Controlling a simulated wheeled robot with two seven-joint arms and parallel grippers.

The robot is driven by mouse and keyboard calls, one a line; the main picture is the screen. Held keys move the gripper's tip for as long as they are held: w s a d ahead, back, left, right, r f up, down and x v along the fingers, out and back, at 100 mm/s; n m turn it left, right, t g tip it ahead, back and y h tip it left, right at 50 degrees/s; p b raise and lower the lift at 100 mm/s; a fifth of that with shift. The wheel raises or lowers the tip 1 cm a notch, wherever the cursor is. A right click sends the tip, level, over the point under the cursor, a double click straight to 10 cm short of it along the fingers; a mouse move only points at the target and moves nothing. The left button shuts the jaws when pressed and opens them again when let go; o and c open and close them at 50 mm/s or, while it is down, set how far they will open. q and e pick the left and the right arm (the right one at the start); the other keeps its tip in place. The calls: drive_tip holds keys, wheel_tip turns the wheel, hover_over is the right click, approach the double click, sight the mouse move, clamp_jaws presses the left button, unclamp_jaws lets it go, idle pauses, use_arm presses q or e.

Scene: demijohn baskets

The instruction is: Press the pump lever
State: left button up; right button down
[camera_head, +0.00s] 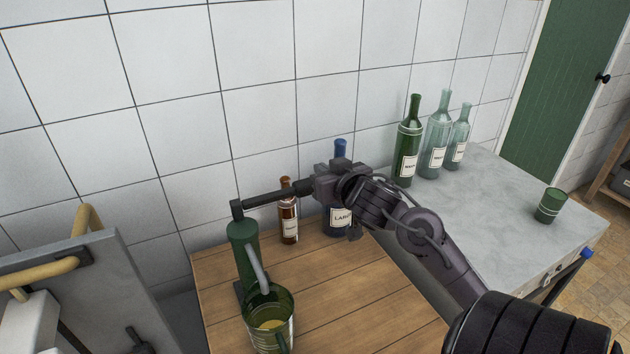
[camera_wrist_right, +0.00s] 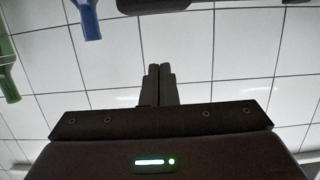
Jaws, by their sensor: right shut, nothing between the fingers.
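The green pump (camera_head: 243,246) stands upright at the left edge of the wooden table. Its spout bends down over a green glass mug (camera_head: 270,322) with yellowish contents. A dark bar that looks like the lever (camera_head: 277,196) runs from the pump's top to the right, rising slightly. My right gripper (camera_head: 325,183) is at the bar's right end. Its fingers are hidden in the head view, and I cannot tell whether they touch the bar. In the wrist view the right gripper (camera_wrist_right: 161,75) is shut and empty. I cannot make out my left gripper.
A brown bottle (camera_head: 289,222) and a blue bottle (camera_head: 339,217) stand behind on the wooden table (camera_head: 340,297). Green and pale bottles and a green cup (camera_head: 550,206) stand on the grey counter (camera_head: 495,227). A grey panel with yellow handles (camera_head: 100,290) is at left.

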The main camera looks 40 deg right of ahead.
sight(287, 193)
drive_tip(key=w+d+f, duration=0.1)
drive_tip(key=w+f, duration=0.3)
drive_tip(key=f, duration=0.1)
drive_tip(key=shift+d, duration=0.15)
drive_tip(key=shift+w+f, duration=0.1)
drive_tip(key=shift+w, duration=0.05)
